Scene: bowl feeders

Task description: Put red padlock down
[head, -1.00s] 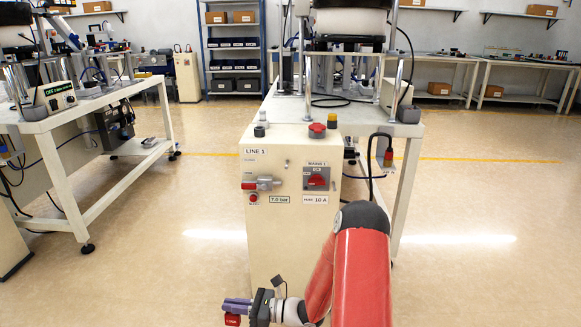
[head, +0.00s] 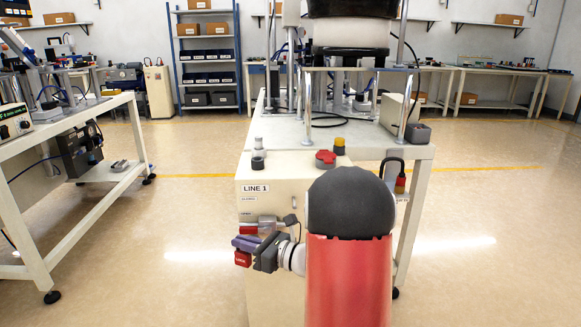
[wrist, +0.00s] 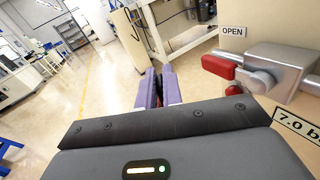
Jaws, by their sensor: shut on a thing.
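My gripper (head: 245,243) is in front of the LINE 1 cabinet (head: 262,290), left of my red arm. It is shut on the red padlock (head: 243,259), which hangs below the purple fingers. In the wrist view the gripper (wrist: 161,84) points past the cabinet's left side, and only a sliver of red shows between the fingers. A valve with a red handle (wrist: 218,67) and grey metal body is on the cabinet face to the right, apart from the fingers, beside an OPEN label (wrist: 233,31).
On the cabinet top are a red knob (head: 325,159), a yellow-topped button (head: 339,146) and a small grey fitting (head: 258,158). The white workbench (head: 419,153) behind carries the feeder. Another bench (head: 60,140) stands at the left. Open floor lies between.

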